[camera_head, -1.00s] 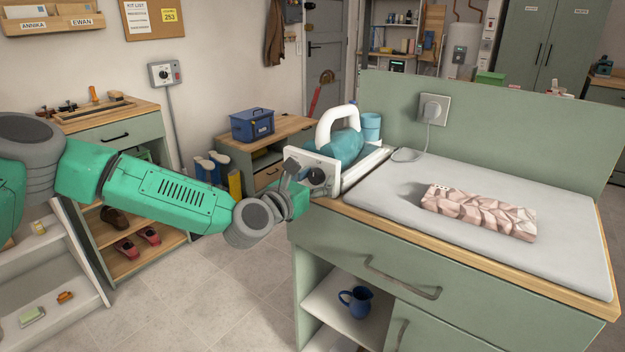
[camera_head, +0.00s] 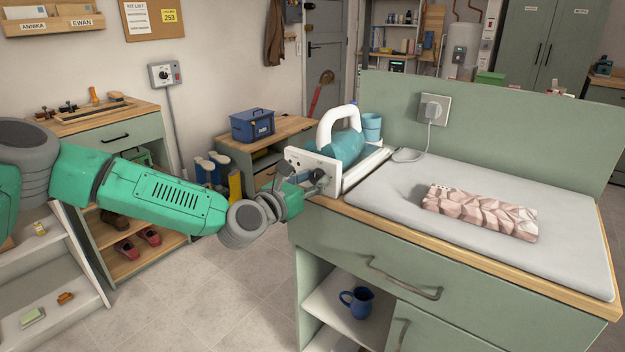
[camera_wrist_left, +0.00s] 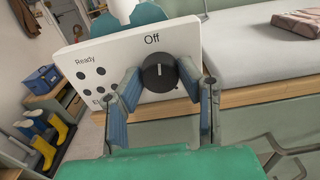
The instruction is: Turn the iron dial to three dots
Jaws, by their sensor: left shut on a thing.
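The iron (camera_head: 350,147), teal with a white handle, stands at the left end of the ironing surface behind a white panel (camera_head: 297,157). The black dial (camera_wrist_left: 157,73) is on this panel in the left wrist view, below the word "Off". A light mark on the dial looks roughly upright, towards "Off". "Ready" and several black dots show at the panel's left; a lower label is partly hidden. My left gripper (camera_head: 301,181) is at the panel, and in the wrist view its fingers (camera_wrist_left: 160,83) are shut on the dial, one each side. My right gripper is not in view.
A folded pinkish patterned cloth (camera_head: 480,213) lies on the grey pad (camera_head: 385,205). A cord runs to a wall socket (camera_head: 434,108). A blue box (camera_head: 252,125) sits on a bench at left.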

